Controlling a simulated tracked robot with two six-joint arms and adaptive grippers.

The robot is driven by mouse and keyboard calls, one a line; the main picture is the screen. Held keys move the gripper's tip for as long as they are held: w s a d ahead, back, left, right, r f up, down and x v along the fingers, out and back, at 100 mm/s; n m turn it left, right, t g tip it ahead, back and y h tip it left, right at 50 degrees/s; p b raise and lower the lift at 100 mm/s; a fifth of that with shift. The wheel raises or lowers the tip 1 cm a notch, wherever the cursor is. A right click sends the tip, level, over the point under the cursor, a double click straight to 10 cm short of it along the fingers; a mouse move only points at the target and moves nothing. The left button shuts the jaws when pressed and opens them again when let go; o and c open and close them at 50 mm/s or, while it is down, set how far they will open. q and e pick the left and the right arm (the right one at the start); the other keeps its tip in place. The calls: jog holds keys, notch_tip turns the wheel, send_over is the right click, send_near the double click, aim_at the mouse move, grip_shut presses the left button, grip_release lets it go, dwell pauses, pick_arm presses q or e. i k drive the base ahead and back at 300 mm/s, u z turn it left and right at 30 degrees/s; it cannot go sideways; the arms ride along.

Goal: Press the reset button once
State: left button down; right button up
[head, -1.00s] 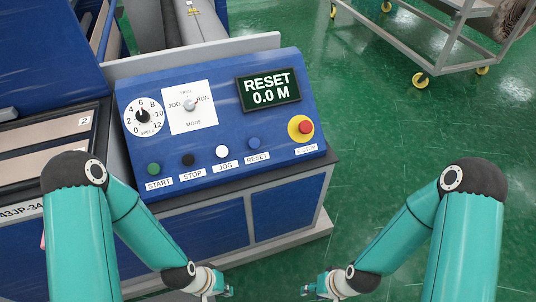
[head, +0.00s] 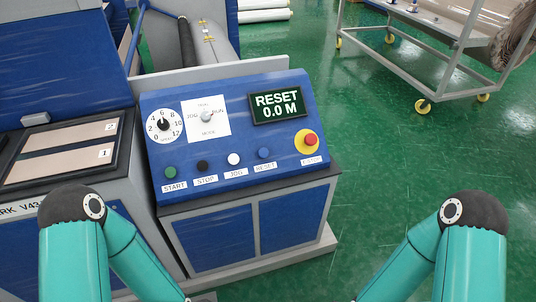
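The reset button (head: 264,153) is a small blue button on the sloped blue control panel (head: 238,135), above a label reading RESET. It is the rightmost in a row with the green start (head: 171,173), black stop (head: 203,166) and white jog (head: 234,159) buttons. A dark display (head: 277,105) reads "RESET 0.0 M". My teal arms come in from the lower left and lower right, below and in front of the panel. Both grippers are below the picture's bottom edge and out of sight. Nothing of mine touches the panel.
A red emergency stop (head: 310,140) on a yellow base sits right of the reset button. A speed dial (head: 164,124) and a mode switch (head: 206,116) are on the panel's upper left. A wheeled cart (head: 440,50) stands at the back right. Green floor is clear right of the console.

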aim_at(263, 152)
jog(key=u, duration=0.1)
jog(key=i, duration=0.9)
jog(key=z, duration=0.1)
